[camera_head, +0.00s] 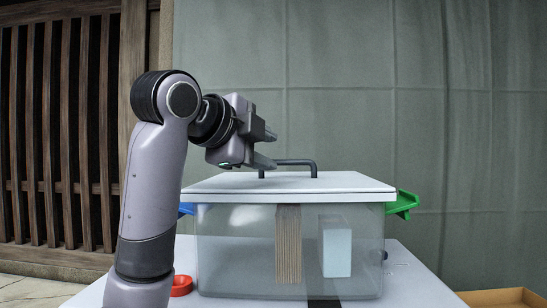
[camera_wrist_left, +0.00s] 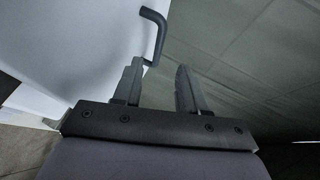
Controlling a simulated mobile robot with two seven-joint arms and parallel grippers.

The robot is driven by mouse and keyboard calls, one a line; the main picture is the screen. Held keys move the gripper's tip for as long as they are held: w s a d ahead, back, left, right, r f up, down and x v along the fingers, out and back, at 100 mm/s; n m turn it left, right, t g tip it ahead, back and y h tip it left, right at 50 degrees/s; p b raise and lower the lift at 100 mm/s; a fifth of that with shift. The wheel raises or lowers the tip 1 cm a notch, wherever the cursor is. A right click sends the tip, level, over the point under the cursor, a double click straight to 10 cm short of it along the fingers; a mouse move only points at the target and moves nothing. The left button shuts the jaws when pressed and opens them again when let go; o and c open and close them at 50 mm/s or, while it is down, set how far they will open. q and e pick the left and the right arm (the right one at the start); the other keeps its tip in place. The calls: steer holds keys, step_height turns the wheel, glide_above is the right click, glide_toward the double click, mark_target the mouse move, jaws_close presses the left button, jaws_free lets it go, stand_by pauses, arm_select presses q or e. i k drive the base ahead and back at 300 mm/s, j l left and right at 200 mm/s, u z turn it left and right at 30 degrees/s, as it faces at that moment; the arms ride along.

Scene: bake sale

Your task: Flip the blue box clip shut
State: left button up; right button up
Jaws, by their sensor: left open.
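A clear box (camera_head: 258,262) stands on a pale table with its white lid (camera_head: 230,184) on top. The blue clip (camera_head: 187,209) sticks out at the box's left side under the lid edge; my left arm covers part of it. The green clip (camera_head: 404,203) juts outward and up at the right side. My left gripper (camera_head: 271,150) is open and empty above the lid, near the dark lid handle (camera_head: 295,162). The left wrist view shows its parted fingers (camera_wrist_left: 159,82) with the handle (camera_wrist_left: 157,32) just beyond them; the blue clip is not seen there.
Inside the box are a brown ridged item (camera_head: 288,245) and a pale block (camera_head: 336,250). A red ring-shaped object (camera_head: 181,286) lies on the table left of the box. An orange-brown tray (camera_head: 500,297) is at the lower right. A wall stands behind.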

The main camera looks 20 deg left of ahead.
mark_target(185, 207)
steer(key=k, duration=1)
